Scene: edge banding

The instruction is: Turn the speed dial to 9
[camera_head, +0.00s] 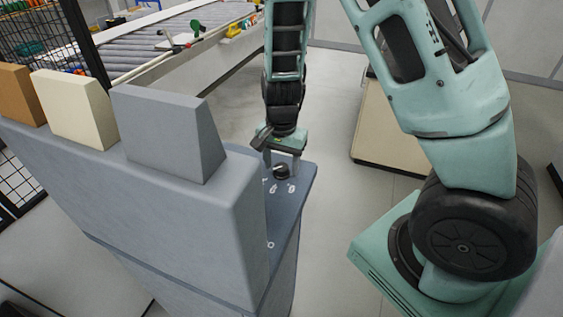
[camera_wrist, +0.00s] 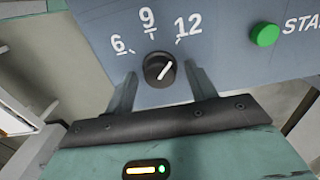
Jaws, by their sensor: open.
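The speed dial (camera_wrist: 159,69) is a round black knob with a white pointer line, on a blue-grey panel (camera_wrist: 226,72) with the marks 6, 9 and 12. In the wrist view the pointer slants to the upper right, toward the 12 mark (camera_wrist: 188,26); the 9 mark (camera_wrist: 148,18) is above the dial. My gripper (camera_wrist: 161,74) is open, with one finger on each side of the dial and a gap showing at both sides. In the head view my gripper (camera_head: 282,158) points down over the dial (camera_head: 281,172).
A green START button (camera_wrist: 264,35) is on the panel to the right of the dial. In the head view, a tall grey cabinet wall with grey (camera_head: 165,130), cream (camera_head: 75,108) and brown (camera_head: 20,93) blocks on top stands left of the panel. A roller conveyor (camera_head: 170,50) is behind.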

